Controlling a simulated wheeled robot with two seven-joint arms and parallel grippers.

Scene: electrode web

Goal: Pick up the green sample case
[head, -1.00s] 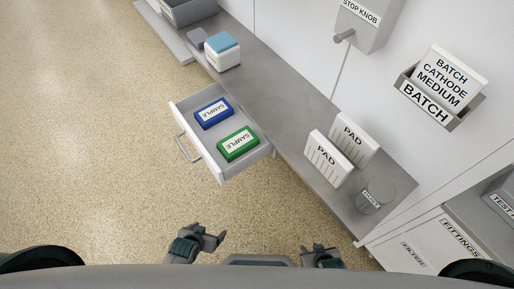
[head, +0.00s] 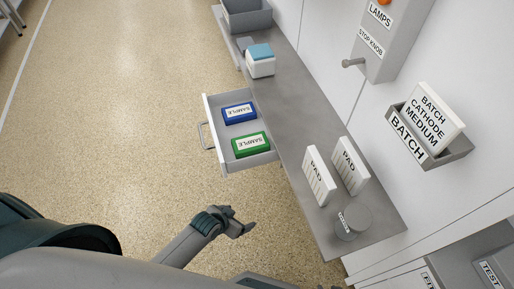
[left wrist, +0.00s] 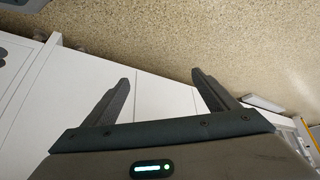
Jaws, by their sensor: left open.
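The green sample case (head: 250,145) lies flat in the open drawer (head: 226,163), label up, in the part nearer to me. A blue sample case (head: 239,113) lies behind it in the same drawer. My left gripper (head: 241,223) is open and empty, below the drawer in the head view and apart from it. In the left wrist view its two fingers (left wrist: 160,95) are spread with nothing between them, and no case shows there. My right gripper is not clearly in view; only a small dark bit shows at the bottom edge of the head view.
The grey counter (head: 300,120) runs along the wall and bears two white pad holders (head: 319,178) and a grey round container (head: 354,220). A blue-topped white box (head: 260,62) stands farther back. The drawer juts out over open floor (head: 110,120) on the left.

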